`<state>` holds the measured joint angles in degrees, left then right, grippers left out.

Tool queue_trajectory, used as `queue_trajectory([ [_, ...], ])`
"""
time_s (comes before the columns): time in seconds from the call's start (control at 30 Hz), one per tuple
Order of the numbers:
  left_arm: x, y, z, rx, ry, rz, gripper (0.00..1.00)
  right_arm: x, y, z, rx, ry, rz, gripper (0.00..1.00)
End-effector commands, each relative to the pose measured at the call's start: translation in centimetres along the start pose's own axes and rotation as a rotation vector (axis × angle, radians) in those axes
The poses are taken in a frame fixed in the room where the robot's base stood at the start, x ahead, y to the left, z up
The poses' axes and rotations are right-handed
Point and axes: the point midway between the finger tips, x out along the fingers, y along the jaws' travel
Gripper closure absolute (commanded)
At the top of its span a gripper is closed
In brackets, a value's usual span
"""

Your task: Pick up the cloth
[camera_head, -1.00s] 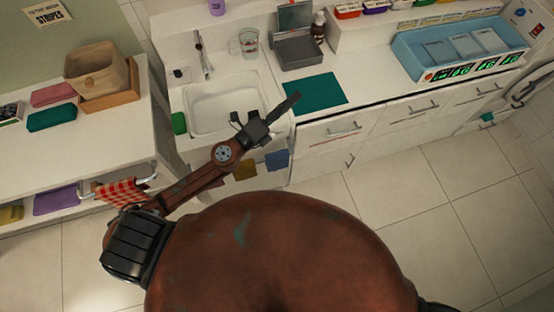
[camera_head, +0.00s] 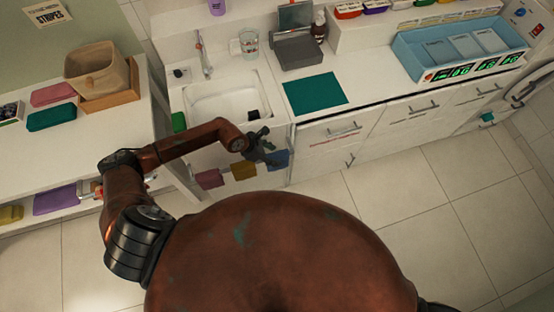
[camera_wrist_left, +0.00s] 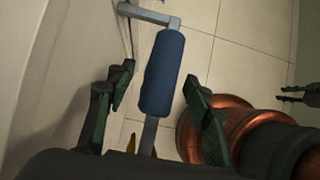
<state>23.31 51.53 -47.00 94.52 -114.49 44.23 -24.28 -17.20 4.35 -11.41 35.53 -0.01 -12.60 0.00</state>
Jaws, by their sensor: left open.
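A blue cloth (camera_head: 279,160) hangs on a rail at the front of the sink cabinet. In the left wrist view the blue cloth (camera_wrist_left: 163,75) lies folded over the metal bar, between my fingers. My left gripper (camera_head: 265,150) is open right beside it, partly covering it in the head view; the left wrist view shows both fingers (camera_wrist_left: 158,88) apart, with a gap to the cloth on each side. A yellow cloth (camera_head: 243,170) and a dark red cloth (camera_head: 209,179) hang further left on the same rail. A dark two-pronged shape, perhaps my right gripper (camera_wrist_left: 295,93), is small at the right edge.
The white sink (camera_head: 222,103) is above the rail, with a green mat (camera_head: 316,93) on the counter to its right. A shelf unit (camera_head: 110,125) with folded cloths and a basket (camera_head: 95,66) stands left. The tiled floor in front is clear.

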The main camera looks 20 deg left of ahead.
Motion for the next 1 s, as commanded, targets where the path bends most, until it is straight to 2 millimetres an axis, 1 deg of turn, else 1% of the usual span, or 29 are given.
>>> queue_trajectory([
  [0.03,0.9,-0.2,-0.1,-0.002,0.0,-0.002,0.53,0.0,0.0,0.0,0.0,0.0,0.0,0.71],
  [0.1,1.9,-0.2,-0.1,-0.002,-0.002,-0.001,0.53,0.1,0.0,0.0,0.0,0.0,0.0,0.71],
  [0.2,2.8,-0.1,-0.1,-0.001,-0.002,-0.001,0.53,0.2,0.1,0.1,-0.001,-0.001,0.001,0.71],
  [0.3,3.1,-0.1,-0.1,-0.001,-0.002,-0.001,0.53,0.2,0.2,0.1,-0.001,-0.001,0.002,0.71],
  [0.47,3.1,-0.1,-0.1,-0.001,-0.002,-0.001,0.53,0.1,0.4,0.1,-0.002,-0.001,0.004,0.71],
  [0.57,3.1,-0.2,-0.1,-0.001,-0.002,-0.001,0.58,0.1,0.5,0.1,-0.003,-0.002,0.005,0.71],
  [1.0,3.1,-0.2,-0.1,-0.001,-0.002,-0.001,0.89,0.1,0.5,0.1,-0.004,-0.002,0.005,0.71],
])
